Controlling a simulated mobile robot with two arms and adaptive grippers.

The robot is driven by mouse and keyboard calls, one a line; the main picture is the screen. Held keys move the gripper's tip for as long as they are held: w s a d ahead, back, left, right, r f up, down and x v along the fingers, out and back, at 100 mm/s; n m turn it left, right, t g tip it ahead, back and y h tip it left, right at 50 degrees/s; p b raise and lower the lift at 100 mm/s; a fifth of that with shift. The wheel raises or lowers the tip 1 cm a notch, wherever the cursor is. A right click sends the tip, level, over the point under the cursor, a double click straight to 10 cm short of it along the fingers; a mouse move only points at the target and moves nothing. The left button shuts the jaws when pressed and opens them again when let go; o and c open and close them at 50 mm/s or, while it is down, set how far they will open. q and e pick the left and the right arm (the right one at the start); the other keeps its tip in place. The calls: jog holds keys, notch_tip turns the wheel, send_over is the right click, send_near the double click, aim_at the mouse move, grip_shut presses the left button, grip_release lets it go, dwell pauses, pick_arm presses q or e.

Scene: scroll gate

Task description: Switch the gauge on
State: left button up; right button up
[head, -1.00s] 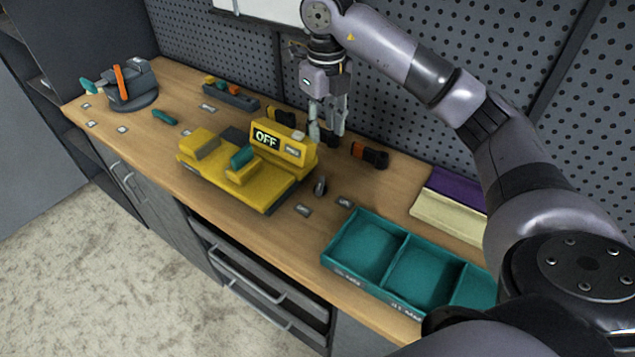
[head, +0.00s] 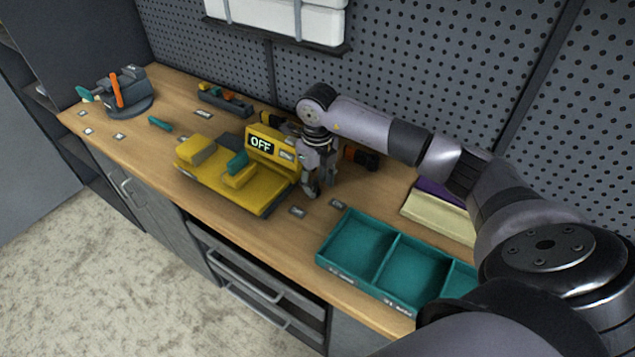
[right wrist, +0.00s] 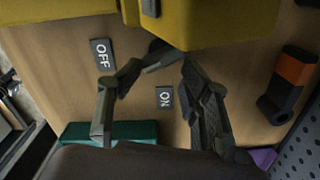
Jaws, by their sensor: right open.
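The yellow gauge (head: 262,160) stands on the workbench, and its display (head: 261,145) reads OFF. In the right wrist view, its yellow body (right wrist: 215,22) fills the top edge. A dark part (right wrist: 162,54) beside the body, probably the switch lever, lies between the fingertips; the fingers partly hide it. The OFF label (right wrist: 103,56) and the ON label (right wrist: 165,97) lie on the bench below. My right gripper (head: 319,189) is low beside the gauge's right end, fingers pointing down and open; it also shows in the right wrist view (right wrist: 160,72). I cannot tell whether it touches the lever.
A teal compartment tray (head: 365,217) stands at the front right. A black and orange part (head: 360,157) lies behind the gripper, near the pegboard (head: 400,60). A clamp-like fixture (head: 122,92) stands at the far left.

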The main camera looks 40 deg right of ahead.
jog(key=shift+s+f+g, duration=0.25)
jog(key=shift+f+g, duration=0.05)
jog(key=shift+f, duration=0.65)
jog(key=o, duration=0.4)
jog(key=shift+c, duration=0.2)
jog(key=shift+w, duration=0.15)
jog(key=c, duration=0.3)
jog(key=shift+r, duration=0.15)
jog(key=c, duration=0.5)
jog(key=shift+c, duration=1.4)
grip_shut()
